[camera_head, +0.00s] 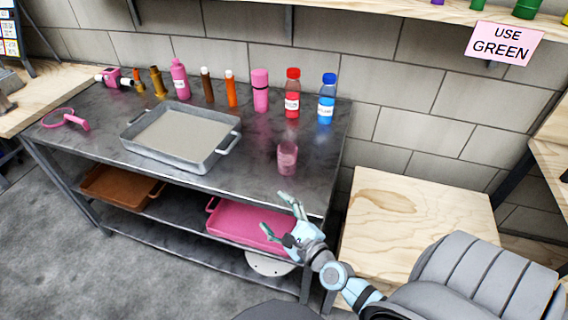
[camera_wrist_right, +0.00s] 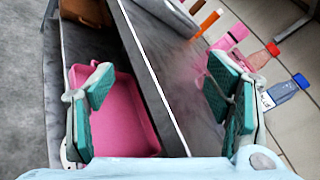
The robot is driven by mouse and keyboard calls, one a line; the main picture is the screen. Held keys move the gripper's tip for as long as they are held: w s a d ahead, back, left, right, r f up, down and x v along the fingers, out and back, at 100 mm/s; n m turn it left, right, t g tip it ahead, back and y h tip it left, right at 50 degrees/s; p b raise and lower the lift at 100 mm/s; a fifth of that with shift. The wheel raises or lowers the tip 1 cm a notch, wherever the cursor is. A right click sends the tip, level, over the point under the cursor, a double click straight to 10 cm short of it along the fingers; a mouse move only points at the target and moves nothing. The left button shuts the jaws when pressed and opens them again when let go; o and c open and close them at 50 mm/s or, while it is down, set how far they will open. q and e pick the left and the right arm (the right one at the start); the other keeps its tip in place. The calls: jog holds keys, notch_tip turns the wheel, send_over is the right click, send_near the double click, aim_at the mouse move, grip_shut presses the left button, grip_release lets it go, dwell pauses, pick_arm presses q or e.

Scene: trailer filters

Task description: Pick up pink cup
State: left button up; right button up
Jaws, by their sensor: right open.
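The pink cup (camera_head: 287,158), small and translucent, stands upright on the dark metal table (camera_head: 245,185) near its front right part. My right gripper (camera_head: 280,214) is open and empty. In the head view it shows below the cup, by the table's front edge, apart from the cup. In the right wrist view the open fingers (camera_wrist_right: 158,82) straddle the table's edge. A pinkish patch there, partly behind the right-hand finger, may be the cup; I cannot tell for sure. My left gripper is not in view.
A grey metal tray (camera_head: 228,148) lies left of the cup. Behind stand a pink cylinder (camera_head: 260,90), a red-capped bottle (camera_head: 292,92) and a blue bottle (camera_head: 327,98). A pink tray (camera_head: 235,226) sits on the lower shelf. The tabletop around the cup is clear.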

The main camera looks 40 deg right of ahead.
aim_at(290, 164)
jog(key=d+r+m+h, duration=0.1)
jog(key=d+m, duration=0.1)
jog(key=m, duration=0.1)
jog(key=d+m+h, duration=0.2)
jog(key=d+m, duration=0.1)
jog(key=m, duration=0.1)
jog(key=d+r+m+h, duration=0.1)
jog(key=d+m+h, duration=0.1)
jog(key=m, duration=0.1)
jog(key=shift+w+d+r+m, duration=0.15)
jog(key=shift+d+r+m, duration=0.15)
jog(key=shift+d, duration=0.05)
jog(key=shift+w+d+m+h, duration=0.5)
jog(key=shift+d+m+h, duration=0.1)
jog(key=shift+d+m, duration=0.15)
jog(key=x, duration=0.7)
jog(key=shift+w+f, duration=0.1)
jog(key=shift+f, duration=0.1)
jog(key=b+x, duration=0.1)
jog(key=x, duration=0.3)
jog(key=b+x, duration=0.1)
jog(key=x, duration=0.1)
jog(key=shift+f+b, duration=0.3)
jog(key=shift+f, duration=0.05)
jog(key=shift+r, duration=0.15)
jog(key=c, duration=1.3)
jog(key=shift+c, duration=0.2)
